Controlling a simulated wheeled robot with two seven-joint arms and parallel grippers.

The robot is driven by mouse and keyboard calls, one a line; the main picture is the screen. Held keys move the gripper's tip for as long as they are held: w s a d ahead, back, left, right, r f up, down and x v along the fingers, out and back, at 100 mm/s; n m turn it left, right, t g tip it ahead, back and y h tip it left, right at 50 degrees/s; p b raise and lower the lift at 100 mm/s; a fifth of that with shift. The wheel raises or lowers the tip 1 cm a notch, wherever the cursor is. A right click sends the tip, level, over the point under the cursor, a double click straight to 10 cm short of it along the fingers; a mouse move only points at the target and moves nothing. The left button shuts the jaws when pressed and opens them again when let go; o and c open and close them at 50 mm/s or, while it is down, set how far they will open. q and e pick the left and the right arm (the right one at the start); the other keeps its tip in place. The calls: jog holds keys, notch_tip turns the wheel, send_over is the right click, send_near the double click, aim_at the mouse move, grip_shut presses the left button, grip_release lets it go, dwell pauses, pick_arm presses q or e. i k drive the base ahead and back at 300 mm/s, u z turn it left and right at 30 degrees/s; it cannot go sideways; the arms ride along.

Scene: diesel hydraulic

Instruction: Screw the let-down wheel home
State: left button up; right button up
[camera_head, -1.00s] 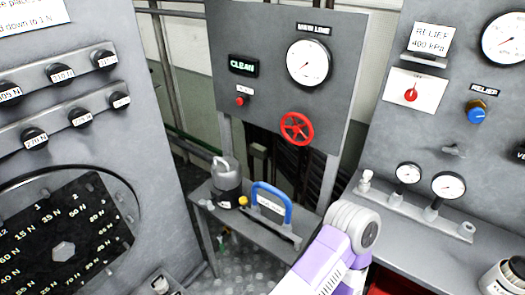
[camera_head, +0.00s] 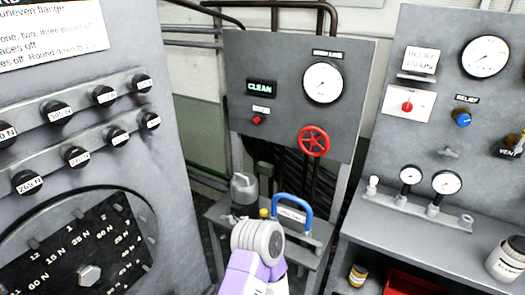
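A red spoked handwheel (camera_head: 313,141) is mounted low on the grey middle panel, under a round gauge. No label on it can be read, so I cannot tell whether it is the let-down wheel. A grey cylinder unit (camera_head: 244,192) with a yellow cap and a blue handle (camera_head: 294,208) stand on a low bench below the panel. One of my arms, purple with a grey round joint, rises from the bottom centre and covers part of the bench. Neither gripper shows in the view.
The middle panel (camera_head: 285,105) carries a lit CLEAN sign and a red button. At right, a bench (camera_head: 405,226) holds small gauges and a white jar (camera_head: 506,259). A yellow-labelled jar (camera_head: 358,274) and a red bin (camera_head: 410,283) are below it. A knobbed panel (camera_head: 110,170) fills the left.

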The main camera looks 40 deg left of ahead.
aim_at(314, 140)
jog(key=u, duration=0.9)
jog(key=i, duration=0.4)
